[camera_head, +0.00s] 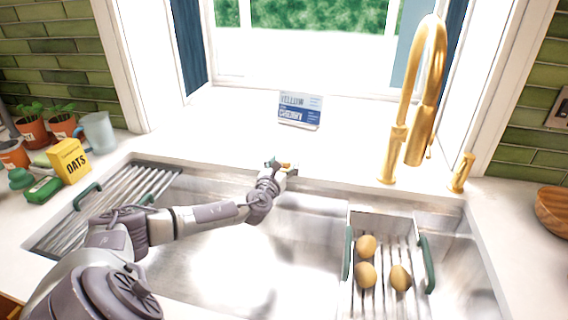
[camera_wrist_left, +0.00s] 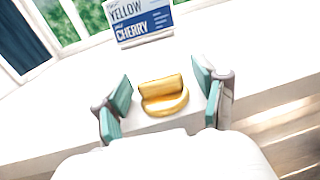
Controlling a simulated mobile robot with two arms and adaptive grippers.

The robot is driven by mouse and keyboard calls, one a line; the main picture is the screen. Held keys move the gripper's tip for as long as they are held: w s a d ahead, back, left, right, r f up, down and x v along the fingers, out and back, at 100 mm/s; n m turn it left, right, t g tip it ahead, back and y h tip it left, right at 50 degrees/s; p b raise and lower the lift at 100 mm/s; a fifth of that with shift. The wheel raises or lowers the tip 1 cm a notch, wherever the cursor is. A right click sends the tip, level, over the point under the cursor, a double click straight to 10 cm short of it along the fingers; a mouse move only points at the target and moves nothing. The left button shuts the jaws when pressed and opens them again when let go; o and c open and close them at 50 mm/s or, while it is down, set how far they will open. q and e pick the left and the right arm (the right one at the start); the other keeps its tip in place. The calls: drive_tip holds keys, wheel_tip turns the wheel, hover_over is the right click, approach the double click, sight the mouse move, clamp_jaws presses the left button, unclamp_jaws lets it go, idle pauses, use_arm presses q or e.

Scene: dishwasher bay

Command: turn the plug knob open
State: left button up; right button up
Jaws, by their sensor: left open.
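The plug knob (camera_wrist_left: 163,97) is a gold round base with a raised grip bar, set on the white counter behind the sink. In the left wrist view it sits between the two green-padded fingers of my left gripper (camera_wrist_left: 164,104), which are apart on either side of it. I see a gap between each finger and the knob. In the head view my left gripper (camera_head: 281,165) is at the sink's back edge, and it largely hides the knob there. My right gripper is not in view.
A gold faucet (camera_head: 394,150) rises to the right. A rack with green handles (camera_head: 347,252) holds three round brownish items. A drying rack (camera_head: 150,180) lies at the left.

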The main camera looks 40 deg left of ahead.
use_arm(q)
drive_tip(key=c, duration=1.1)
drive_tip(key=shift+r+n+y+p, duration=0.3)
drive_tip(key=shift+y+p, duration=0.1)
drive_tip(key=shift+p, duration=0.3)
drive_tip(key=shift+c, duration=0.3)
drive_tip(key=shift+d+n+g+y+p, duration=0.1)
drive_tip(key=shift+n+g+y+p, duration=0.2)
drive_tip(key=shift+g+y+p, duration=0.1)
drive_tip(key=shift+f+y, duration=0.2)
drive_tip(key=shift+y, duration=0.1)
drive_tip(key=shift+f, duration=0.1)
drive_tip(key=o, duration=1.2)
drive_tip(key=shift+c, duration=0.2)
drive_tip(key=shift+s, duration=0.1)
